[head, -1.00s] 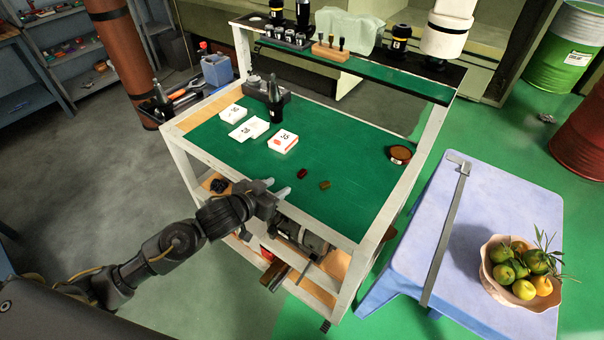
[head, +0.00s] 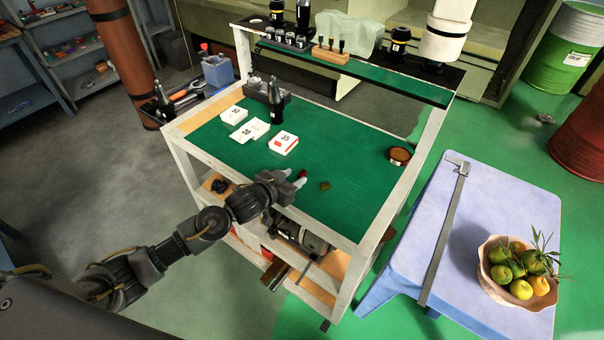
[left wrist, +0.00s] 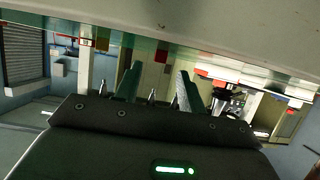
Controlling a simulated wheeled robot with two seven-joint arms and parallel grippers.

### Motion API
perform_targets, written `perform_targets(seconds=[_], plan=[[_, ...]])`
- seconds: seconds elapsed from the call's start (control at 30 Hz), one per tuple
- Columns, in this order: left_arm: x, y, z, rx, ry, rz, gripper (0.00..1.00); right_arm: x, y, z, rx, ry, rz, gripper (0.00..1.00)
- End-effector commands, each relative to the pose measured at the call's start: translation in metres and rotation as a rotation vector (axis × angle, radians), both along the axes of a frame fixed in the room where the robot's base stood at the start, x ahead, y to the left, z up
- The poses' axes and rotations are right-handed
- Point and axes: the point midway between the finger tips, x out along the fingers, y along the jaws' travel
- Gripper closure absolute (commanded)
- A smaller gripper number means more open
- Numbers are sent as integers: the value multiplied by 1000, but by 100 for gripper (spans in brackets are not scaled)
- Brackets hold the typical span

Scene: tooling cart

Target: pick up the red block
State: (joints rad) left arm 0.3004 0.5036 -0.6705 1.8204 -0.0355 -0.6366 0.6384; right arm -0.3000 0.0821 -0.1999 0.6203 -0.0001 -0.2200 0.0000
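The small red block (head: 303,174) lies on the green mat of the cart, near its front edge. My left gripper (head: 298,181) is right beside it at the front edge in the head view, its pale fingertips very close to the block. I cannot tell whether they touch. In the left wrist view, which looks upside down, the two fingers of the left gripper (left wrist: 160,72) stand apart with nothing held. A small red patch, seemingly the red block (left wrist: 203,73), shows just outside the right-hand finger. My right gripper is not in view.
A small olive block (head: 325,186) lies to the right of the red one. White numbered boxes (head: 284,142) and a dark tool holder (head: 276,100) stand behind. A round tin (head: 399,156) sits at the right. The cart's white frame (head: 340,239) borders the mat.

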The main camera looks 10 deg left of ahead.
Motion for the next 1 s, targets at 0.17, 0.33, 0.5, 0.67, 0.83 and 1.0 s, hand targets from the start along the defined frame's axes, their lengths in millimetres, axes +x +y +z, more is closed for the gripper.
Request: perform_targets(seconds=[0.17, 0.33, 0.5, 0.67, 0.83, 1.0], plan=[[20, -9, -9, 1, 1, 0, 60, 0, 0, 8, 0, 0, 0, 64], [27, -12, -13, 2, 0, 1, 60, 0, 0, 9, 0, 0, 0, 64], [27, -12, -14, 1, 1, 0, 60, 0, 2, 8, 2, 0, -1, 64], [27, -12, -14, 1, 1, 0, 78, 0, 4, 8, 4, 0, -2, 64], [27, -12, -14, 1, 1, 0, 100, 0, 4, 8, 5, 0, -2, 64], [27, -12, -13, 1, 0, 0, 100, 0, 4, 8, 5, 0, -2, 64]])
